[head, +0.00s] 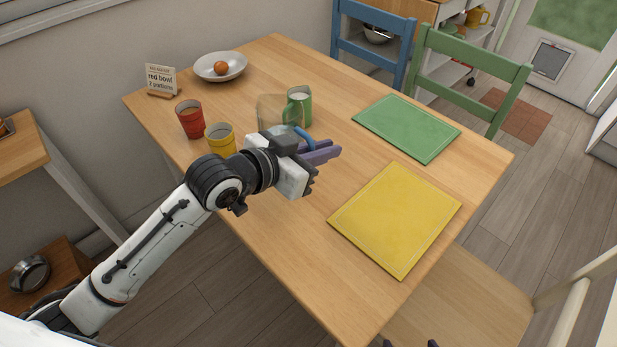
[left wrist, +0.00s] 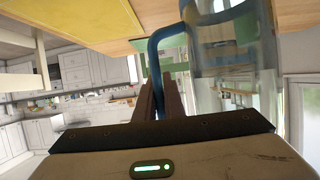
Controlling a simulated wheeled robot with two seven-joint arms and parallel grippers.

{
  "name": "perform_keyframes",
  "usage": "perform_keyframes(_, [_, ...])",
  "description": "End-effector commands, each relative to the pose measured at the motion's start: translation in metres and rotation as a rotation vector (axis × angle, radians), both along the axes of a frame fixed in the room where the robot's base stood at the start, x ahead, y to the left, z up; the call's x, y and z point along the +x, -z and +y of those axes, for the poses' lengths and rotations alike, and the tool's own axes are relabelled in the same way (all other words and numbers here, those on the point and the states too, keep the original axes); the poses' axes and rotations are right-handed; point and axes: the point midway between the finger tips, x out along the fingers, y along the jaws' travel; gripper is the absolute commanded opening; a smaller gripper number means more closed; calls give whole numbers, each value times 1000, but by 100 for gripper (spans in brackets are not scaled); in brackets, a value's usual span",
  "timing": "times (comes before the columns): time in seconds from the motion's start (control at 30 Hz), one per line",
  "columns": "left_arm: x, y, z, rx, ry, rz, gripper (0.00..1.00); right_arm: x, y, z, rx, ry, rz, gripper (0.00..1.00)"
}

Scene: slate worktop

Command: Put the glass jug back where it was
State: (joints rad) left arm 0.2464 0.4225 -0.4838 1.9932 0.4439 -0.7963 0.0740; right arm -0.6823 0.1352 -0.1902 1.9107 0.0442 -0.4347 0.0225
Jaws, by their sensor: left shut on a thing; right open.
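The clear glass jug (head: 268,112) with a blue handle (head: 305,138) is over the far left part of the wooden table in the head view. My left gripper (head: 335,151) is shut on the blue handle. In the left wrist view the handle (left wrist: 155,62) runs between the two fingers, and the clear jug body (left wrist: 232,70) stands to the right. The head view does not clearly show whether the jug's base touches the table. Only the dark fingertips of my right gripper (head: 410,343) show at the bottom edge; they are apart and empty.
Behind are a white bowl (head: 207,74) with an orange-brown ball and a small sign (head: 161,80). Green (head: 407,127) and yellow (head: 396,218) mats lie flat at right.

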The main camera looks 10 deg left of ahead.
Motion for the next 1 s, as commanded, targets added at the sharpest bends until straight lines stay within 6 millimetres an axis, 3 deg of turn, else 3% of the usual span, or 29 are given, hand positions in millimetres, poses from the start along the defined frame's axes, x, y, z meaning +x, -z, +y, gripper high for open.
perform_keyframes(0.1, [1, 19, 0, 0, 0, -8, 0, -2, 4, 0, -1, 0, 5, 69])
perform_keyframes(0.6, [1, 68, 0, 0, 0, -13, 0, -4, 10, 0, -1, -1, 10, 69])
perform_keyframes(1.0, [1, 72, 0, 0, 0, -14, 0, -4, 11, 0, -1, -1, 9, 69])
